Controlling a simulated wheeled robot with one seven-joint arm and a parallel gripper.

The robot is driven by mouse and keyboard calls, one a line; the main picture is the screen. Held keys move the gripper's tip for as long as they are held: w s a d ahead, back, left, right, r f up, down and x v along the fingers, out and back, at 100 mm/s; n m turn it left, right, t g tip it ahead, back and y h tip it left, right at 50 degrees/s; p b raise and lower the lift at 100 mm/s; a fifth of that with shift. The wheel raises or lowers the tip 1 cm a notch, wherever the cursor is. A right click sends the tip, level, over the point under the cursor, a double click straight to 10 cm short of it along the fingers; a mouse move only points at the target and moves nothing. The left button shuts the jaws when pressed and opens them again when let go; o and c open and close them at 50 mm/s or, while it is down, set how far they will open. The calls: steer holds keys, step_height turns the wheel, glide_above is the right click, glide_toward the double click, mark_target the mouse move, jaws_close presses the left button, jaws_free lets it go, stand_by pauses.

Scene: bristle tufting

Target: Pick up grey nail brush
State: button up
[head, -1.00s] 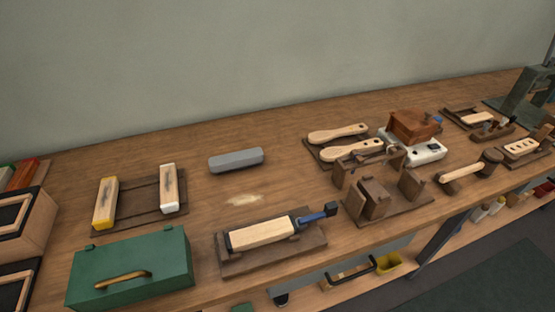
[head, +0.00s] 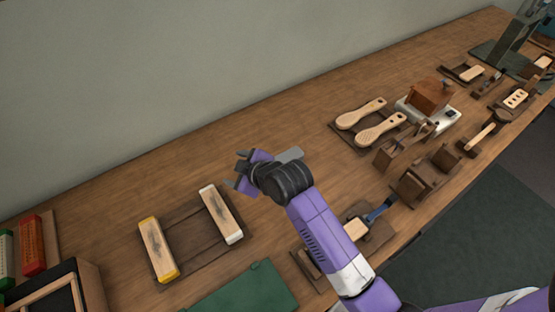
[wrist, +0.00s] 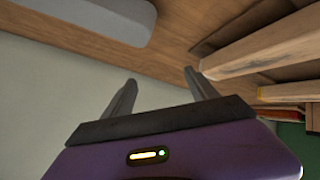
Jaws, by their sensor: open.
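The grey nail brush (head: 291,155) is a plain grey block with rounded ends, lying on the wooden bench. In the head view my wrist hides most of it and only one end shows. In the wrist view the brush (wrist: 92,16) lies at the upper left, cut off by the picture edge. My gripper (head: 236,168) is open above the bench, to the left of the brush. In the wrist view the fingers (wrist: 160,77) are apart with nothing between them, and the brush is beyond and left of the fingertips.
A dark tray (head: 190,231) holds a yellow-ended block (head: 157,250) and a white-ended block (head: 221,214). A green box (head: 245,290) is at the front. Two wooden paddle brushes (head: 362,113) lie to the right. Bench behind my gripper is clear up to the wall (head: 130,80).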

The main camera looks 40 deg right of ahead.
mark_target(295, 152)
steer(key=w+d+r+n+g+p, duration=0.25)
steer(key=d+n+g, duration=0.2)
steer(key=d, duration=0.25)
steer(key=s+d+n+g, duration=0.1)
steer(key=s, duration=0.1)
steer(key=s+d+n+g, duration=0.1)
steer(key=s+n+g, duration=0.1)
steer(key=s+d+r+n+g, duration=0.1)
steer(key=s+d+n+g, duration=0.1)
steer(key=s, duration=0.1)
steer(key=shift+g, duration=0.25)
steer(key=shift+s+f+n, duration=0.2)
steer(key=shift+f+n, duration=0.05)
steer(key=shift+f, duration=0.05)
steer(key=f+p, duration=0.1)
steer(key=f, duration=0.6)
steer(key=shift+d+f+p, duration=0.1)
steer(key=shift+d+p, duration=0.1)
steer(key=shift+p, duration=0.15)
steer(key=shift+w, duration=0.1)
jaws_close()
